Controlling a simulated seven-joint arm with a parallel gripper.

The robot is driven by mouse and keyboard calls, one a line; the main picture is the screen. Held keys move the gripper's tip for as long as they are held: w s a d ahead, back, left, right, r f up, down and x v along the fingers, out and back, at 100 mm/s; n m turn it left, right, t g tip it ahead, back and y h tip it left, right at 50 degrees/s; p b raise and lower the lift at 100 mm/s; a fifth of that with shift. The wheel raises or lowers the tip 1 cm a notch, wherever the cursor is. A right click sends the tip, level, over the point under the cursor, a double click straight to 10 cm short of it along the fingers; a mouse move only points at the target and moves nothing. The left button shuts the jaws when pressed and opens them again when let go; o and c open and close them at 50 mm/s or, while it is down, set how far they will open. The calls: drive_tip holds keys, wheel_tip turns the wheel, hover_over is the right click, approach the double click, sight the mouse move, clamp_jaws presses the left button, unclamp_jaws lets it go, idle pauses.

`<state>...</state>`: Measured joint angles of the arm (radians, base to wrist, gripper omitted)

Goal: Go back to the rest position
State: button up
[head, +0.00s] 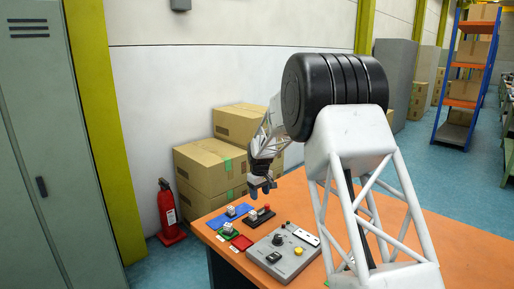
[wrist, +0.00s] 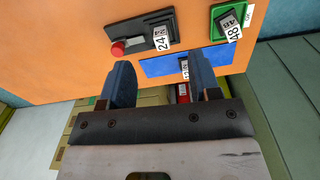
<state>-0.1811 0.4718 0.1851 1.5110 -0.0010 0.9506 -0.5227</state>
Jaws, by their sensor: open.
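My gripper (head: 262,184) is above the far left part of the orange table (head: 452,240) in the head view. In the wrist view my gripper (wrist: 160,82) shows two blue fingers spread apart with nothing between them. Beyond the fingertips in that view lie a black device with a red knob (wrist: 118,48) and a tag reading 24. A blue plate (wrist: 160,66) with a tag is partly hidden behind the right finger. A green-framed device (wrist: 227,22) with a tag reading 48 is at the upper right.
A grey control box (head: 283,254) with knobs stands on the table, near a red plate (head: 242,243). Cardboard boxes (head: 212,168) are stacked behind the table. A red fire extinguisher (head: 168,212) and a green locker (head: 45,150) are at left. The table's right part looks clear.

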drive_tip(key=s+d+r+m, duration=0.1)
drive_tip(key=s+d+r, duration=0.4)
drive_tip(key=s, duration=0.5)
drive_tip(key=s+d+r+m+t, duration=0.1)
drive_tip(key=s+d+r+m, duration=0.15)
drive_tip(key=s+r, duration=0.6)
drive_tip(key=s+d+r+m, duration=0.1)
drive_tip(key=s+d+r, duration=0.35)
drive_tip(key=s, duration=0.65)
drive_tip(key=s+d+m, duration=0.2)
drive_tip(key=s, duration=1.5)
drive_tip(key=s+d+f+m+t, duration=0.1)
drive_tip(key=s+d, duration=0.2)
drive_tip(key=s, duration=1.4)
drive_tip(key=shift+d+f+m, duration=0.2)
drive_tip(key=shift+f+m, duration=0.1)
drive_tip(key=shift+m, duration=0.05)
drive_tip(key=shift+c, duration=0.2)
